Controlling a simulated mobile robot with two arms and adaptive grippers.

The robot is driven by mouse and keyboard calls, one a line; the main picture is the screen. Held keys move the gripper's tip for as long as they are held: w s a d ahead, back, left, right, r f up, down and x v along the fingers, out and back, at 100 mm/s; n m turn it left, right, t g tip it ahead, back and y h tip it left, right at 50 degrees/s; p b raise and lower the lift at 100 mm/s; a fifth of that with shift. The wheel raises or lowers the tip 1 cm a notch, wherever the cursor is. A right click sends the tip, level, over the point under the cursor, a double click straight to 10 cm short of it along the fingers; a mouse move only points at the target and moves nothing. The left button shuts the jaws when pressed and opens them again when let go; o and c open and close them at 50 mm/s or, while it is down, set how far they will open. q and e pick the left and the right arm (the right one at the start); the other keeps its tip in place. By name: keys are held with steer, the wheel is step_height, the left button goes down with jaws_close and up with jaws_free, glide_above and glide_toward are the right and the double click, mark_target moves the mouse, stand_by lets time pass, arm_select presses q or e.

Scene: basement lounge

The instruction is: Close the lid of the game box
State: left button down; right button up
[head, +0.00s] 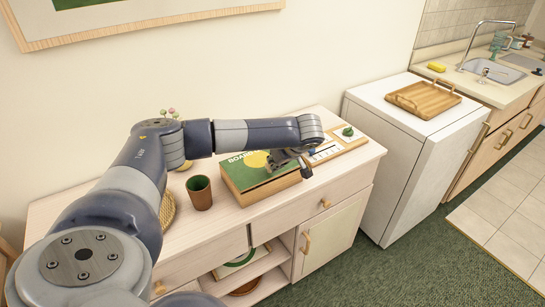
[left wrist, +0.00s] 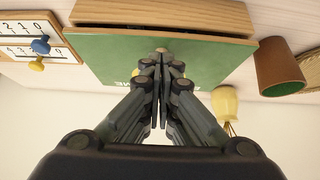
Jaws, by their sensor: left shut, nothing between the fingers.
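The game box (head: 275,190) stands on the pale wooden cabinet. It has wooden sides and a green lid (head: 235,172) with lettering and a yellow disc. The lid lies over the box, and in the left wrist view the green lid (left wrist: 110,52) meets the wooden front (left wrist: 160,14) along a thin dark line. I cannot tell whether it sits fully flush. My left gripper (head: 274,163) is shut and empty at the lid near its front right part. Its fingertips (left wrist: 161,55) overlap the lid near the front edge; contact is unclear. My right gripper is out of view.
A brown cup (head: 199,193) and a woven item (head: 167,212) stand left of the box. A number board (head: 338,147) with pegs lies right of it. A yellow vase (left wrist: 225,102) stands behind. A white appliance with a wooden tray (head: 424,98) is further right.

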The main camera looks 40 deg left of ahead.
arm_select(q)
steer(key=shift+s+d+f+y+b, duration=0.1)
steer(key=shift+d+f+y+b, duration=0.15)
steer(key=shift+f, duration=0.3)
steer(key=shift+s+d+f+y+b, duration=0.1)
steer(key=shift+d+f+y+b, duration=0.05)
steer(key=shift+f+y+b, duration=0.3)
steer(key=shift+f, duration=0.15)
step_height(320, 180, up, 5)
steer(key=p, duration=0.4)
steer(key=s+d+f+b, duration=0.2)
steer(key=d+f+b, duration=0.2)
steer(key=d, duration=0.5)
steer(key=shift+s, duration=0.3)
